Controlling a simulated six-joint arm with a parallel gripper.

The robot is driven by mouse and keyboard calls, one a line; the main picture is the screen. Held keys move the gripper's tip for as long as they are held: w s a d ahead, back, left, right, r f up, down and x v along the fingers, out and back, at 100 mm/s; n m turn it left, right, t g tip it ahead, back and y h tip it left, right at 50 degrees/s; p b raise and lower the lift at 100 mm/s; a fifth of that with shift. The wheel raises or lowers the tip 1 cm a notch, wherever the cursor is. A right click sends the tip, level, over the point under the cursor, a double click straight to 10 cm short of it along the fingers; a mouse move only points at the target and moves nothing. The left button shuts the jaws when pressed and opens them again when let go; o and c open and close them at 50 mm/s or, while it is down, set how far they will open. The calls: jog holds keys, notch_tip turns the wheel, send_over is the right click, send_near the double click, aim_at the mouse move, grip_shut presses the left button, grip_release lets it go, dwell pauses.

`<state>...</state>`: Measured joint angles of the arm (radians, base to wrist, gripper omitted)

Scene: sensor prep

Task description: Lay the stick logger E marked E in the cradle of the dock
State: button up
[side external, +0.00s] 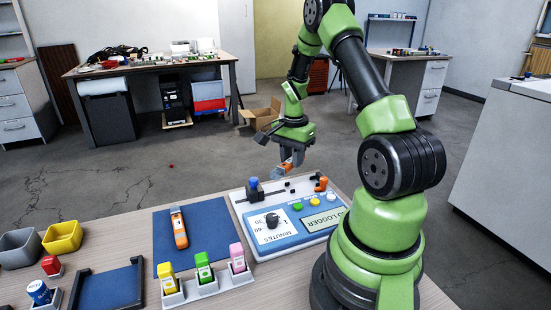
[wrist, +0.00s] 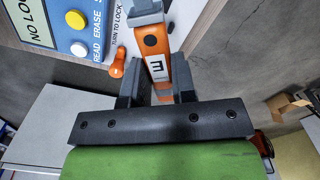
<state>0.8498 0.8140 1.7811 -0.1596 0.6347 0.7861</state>
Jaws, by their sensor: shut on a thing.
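My gripper (side external: 291,165) is shut on an orange stick logger, raised above the back of the dock (side external: 262,258). In the wrist view, the logger (wrist: 155,68) shows a white label with a dark letter, which reads as E turned, and a grey end at the top. It lies between my gripper's two dark fingers (wrist: 157,92). The dock has a blue panel with a black knob, buttons and a display, and a pale strip behind it. A blue-topped dark block (side external: 254,189) stands at the strip's left; an orange lever (side external: 321,184) is at its right. Whether the logger touches the dock cannot be told.
Another orange stick (side external: 179,228) lies on a blue mat (side external: 163,220) left of the dock. A white rack (side external: 206,287) holds yellow, green and pink sticks in front. Grey and yellow bins (side external: 62,238) and a dark-edged tray (side external: 110,286) are at the left.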

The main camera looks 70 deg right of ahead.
aim_at(302, 186)
jog(key=m, duration=0.1)
jog(key=s+d+m, duration=0.1)
jog(key=m, duration=0.1)
jog(key=s+m, duration=0.1)
jog(key=m, duration=0.1)
jog(key=shift+d+f, duration=0.1)
jog(key=shift+d, duration=0.15)
jog(key=shift+s+d+f+m, duration=0.1)
jog(key=shift+s+f+m, duration=0.1)
jog(key=shift+m, duration=0.5)
jog(key=shift+f, duration=1.95)
jog(key=shift+f, duration=1.05)
jog(key=o, duration=1.2)
jog(key=shift+o, duration=0.2)
jog(key=shift+r, duration=0.65)
jog(key=shift+r, duration=3)
